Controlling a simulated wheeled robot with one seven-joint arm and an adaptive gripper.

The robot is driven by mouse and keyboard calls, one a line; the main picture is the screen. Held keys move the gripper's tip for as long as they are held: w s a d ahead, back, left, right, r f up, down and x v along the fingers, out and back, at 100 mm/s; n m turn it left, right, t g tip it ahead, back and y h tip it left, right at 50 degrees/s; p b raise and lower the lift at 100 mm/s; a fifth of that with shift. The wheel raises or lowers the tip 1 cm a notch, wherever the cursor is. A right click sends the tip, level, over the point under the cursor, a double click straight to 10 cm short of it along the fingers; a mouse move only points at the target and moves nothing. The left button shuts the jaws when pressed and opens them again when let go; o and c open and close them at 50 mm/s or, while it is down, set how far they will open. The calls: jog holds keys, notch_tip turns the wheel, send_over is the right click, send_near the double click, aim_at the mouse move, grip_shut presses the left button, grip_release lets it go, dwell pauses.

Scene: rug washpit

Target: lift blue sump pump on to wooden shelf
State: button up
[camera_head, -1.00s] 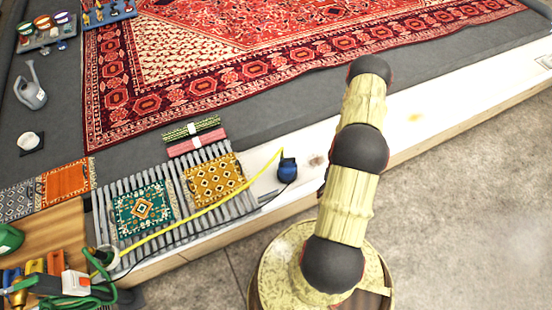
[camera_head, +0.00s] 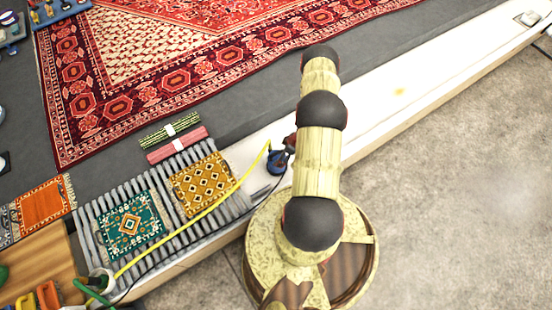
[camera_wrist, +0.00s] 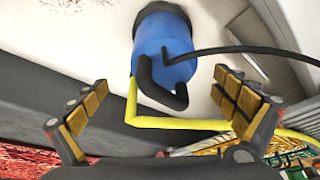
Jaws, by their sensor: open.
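The blue sump pump (camera_head: 276,163) stands on the white ledge in the head view, with a yellow hose and a black cable at it. In the wrist view the pump (camera_wrist: 163,47) shows its blue body, dark cap and black elbow outlet. My gripper (camera_wrist: 161,82) is open, its two padded fingers apart on either side of the lower part of the pump in the picture. I cannot tell whether they touch it. In the head view my arm mostly hides the gripper. A brown wooden surface (camera_head: 38,262), seemingly the shelf, is at the lower left, cut by the frame edge.
A grey slatted rack (camera_head: 95,238) with small rugs lies left of the pump. The yellow hose (camera_head: 198,226) crosses it towards the wooden surface, where several tools lie. A large red rug (camera_head: 180,75) lies behind. The ledge to the right (camera_head: 440,75) is mostly clear.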

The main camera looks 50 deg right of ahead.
aim_at(278, 157)
jog(key=b+x, duration=0.1)
jog(key=x, duration=0.1)
jog(key=b+x, duration=0.1)
jog(key=x, duration=0.1)
jog(key=b+x, duration=0.1)
jog(key=x, duration=0.1)
jog(key=shift+s+a+f, duration=0.2)
jog(key=shift+a+f, duration=0.05)
jog(key=shift+f, duration=0.15)
jog(key=shift+r, duration=0.1)
jog(key=shift+c, duration=0.8)
jog(key=c, duration=2)
